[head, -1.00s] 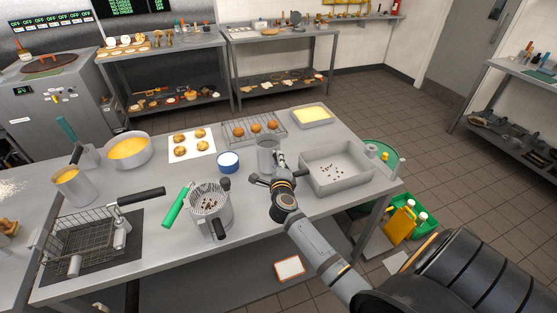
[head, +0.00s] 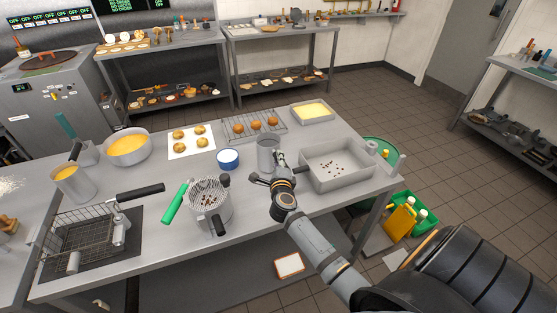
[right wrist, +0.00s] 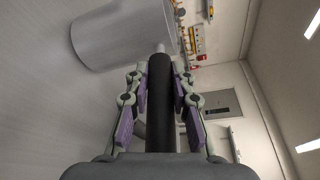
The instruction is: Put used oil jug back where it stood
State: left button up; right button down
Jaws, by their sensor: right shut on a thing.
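The used oil jug, a plain grey metal jug (head: 266,155) with a black handle, is upright at the middle of the steel table, in front of the wire rack. In the right wrist view its grey body (right wrist: 112,38) fills the upper left and its black handle (right wrist: 160,105) runs between my fingers. My right gripper (head: 272,178) is shut on that handle, on the jug's near side. Whether the jug's base touches the table or hangs just above it, I cannot tell. My left gripper is not in the head view.
A grey pan with dark bits (head: 368,178) stands close right of the jug. A blue-white tub (head: 228,159) is close left, and a strainer pot (head: 210,212) is nearer left. The wire rack (head: 238,137) with brown balls is behind. Bare table (head: 155,220) shows at left.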

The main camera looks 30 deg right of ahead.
jog(key=shift+f, duration=0.15)
jog(key=c, duration=1.1)
grip_release()
jog(key=shift+s+f, duration=0.1)
jog(key=shift+f, duration=0.05)
jog(key=v, duration=1.2)
